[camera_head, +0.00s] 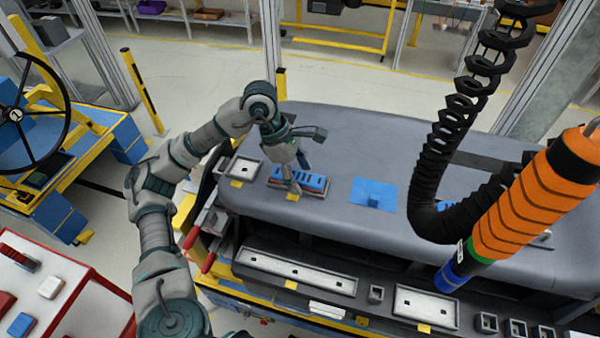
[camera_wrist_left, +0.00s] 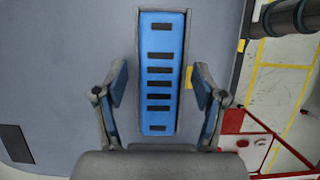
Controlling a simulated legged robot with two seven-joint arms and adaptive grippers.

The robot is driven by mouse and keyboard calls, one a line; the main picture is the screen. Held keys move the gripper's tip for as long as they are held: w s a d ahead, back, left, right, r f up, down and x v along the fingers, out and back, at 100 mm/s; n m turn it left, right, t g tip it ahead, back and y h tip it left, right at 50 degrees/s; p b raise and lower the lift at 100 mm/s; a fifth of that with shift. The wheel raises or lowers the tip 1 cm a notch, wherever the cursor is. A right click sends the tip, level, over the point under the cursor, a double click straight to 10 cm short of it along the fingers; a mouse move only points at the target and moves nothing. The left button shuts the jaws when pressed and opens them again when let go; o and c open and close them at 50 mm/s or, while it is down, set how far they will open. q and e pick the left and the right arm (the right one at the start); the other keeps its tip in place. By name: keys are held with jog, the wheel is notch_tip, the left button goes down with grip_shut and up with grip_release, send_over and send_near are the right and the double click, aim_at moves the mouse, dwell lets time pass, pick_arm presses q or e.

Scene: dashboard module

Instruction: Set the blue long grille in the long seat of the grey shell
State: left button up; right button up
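The blue long grille (camera_head: 312,183) lies in a shallow holder on top of the grey shell (camera_head: 340,130). In the left wrist view the grille (camera_wrist_left: 161,75) is a long blue panel with a row of dark slots, inside a grey rim. My left gripper (camera_head: 300,176) is above it; in the wrist view the fingers (camera_wrist_left: 159,78) are open, one on each side of the grille, and I cannot tell if they touch it. The long seat (camera_head: 296,271) is a pale, empty recess along the shell's front. My right gripper is not in view.
A smaller empty tray (camera_head: 242,168) lies left of the grille, and a blue piece (camera_head: 374,194) lies to its right. A shorter seat (camera_head: 426,307) and small square seats are at the front right. An orange tool (camera_head: 525,205) with a black hose hangs over the right side.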

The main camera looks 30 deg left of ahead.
pick_arm(q)
jog(key=shift+a, duration=0.15)
jog(key=shift+a+r, duration=0.15)
jog(key=shift+r, duration=0.25)
jog(key=w+v, duration=0.1)
jog(key=v, duration=1)
jog(key=shift+s, duration=0.45)
jog(key=shift+f, duration=0.1)
